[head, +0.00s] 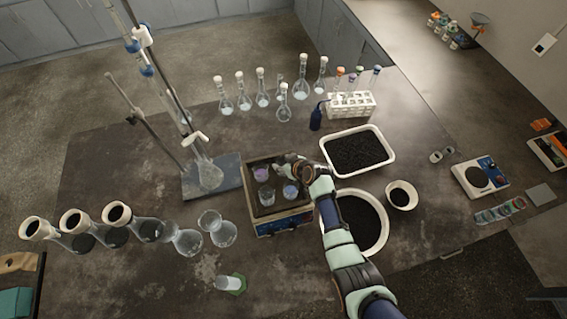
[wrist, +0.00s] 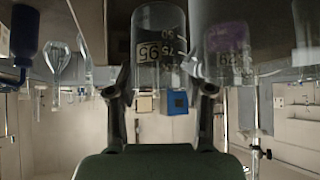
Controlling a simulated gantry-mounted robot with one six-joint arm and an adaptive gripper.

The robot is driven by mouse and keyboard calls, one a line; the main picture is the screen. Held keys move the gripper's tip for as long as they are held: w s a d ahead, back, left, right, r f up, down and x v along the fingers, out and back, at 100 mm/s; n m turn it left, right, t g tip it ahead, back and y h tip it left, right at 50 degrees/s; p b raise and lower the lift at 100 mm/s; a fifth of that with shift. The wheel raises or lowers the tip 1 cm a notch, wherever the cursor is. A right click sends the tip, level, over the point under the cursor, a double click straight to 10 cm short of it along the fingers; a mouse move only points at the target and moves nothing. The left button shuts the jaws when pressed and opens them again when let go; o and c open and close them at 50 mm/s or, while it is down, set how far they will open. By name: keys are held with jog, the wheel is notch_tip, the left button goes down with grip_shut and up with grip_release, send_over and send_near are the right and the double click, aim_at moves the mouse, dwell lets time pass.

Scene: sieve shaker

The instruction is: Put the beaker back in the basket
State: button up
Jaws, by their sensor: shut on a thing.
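My gripper (head: 290,163) is over the back edge of the shaker's dark basket (head: 249,183). In the wrist view my gripper (wrist: 161,88) is shut on a clear glass beaker (wrist: 160,45) with printed graduations, one finger on each side. In the head view the held beaker is mostly hidden and hard to make out. A beaker with purple contents (head: 261,173) stands in the basket and shows beside the held one in the wrist view (wrist: 228,48). A clear beaker (head: 266,196) and a bluish beaker (head: 290,190) also stand in the basket.
A white tray of black grains (head: 353,172) and a round tub (head: 384,238) lie right of the shaker (head: 283,224). A burette stand with a flask (head: 206,174) stands left. Flasks (head: 262,88) and a tube rack (head: 351,107) are behind. My arm crosses the tub.

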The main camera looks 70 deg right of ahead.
jog(key=shift+f, duration=0.1)
jog(key=o, duration=0.7)
jog(key=shift+f, duration=0.1)
jog(key=o, duration=0.5)
jog(key=shift+r, duration=0.35)
jog(key=p+v, duration=0.1)
jog(key=v, duration=1)
jog(key=shift+s+r, duration=0.2)
jog(key=shift+s, duration=0.2)
jog(key=shift+a, duration=0.15)
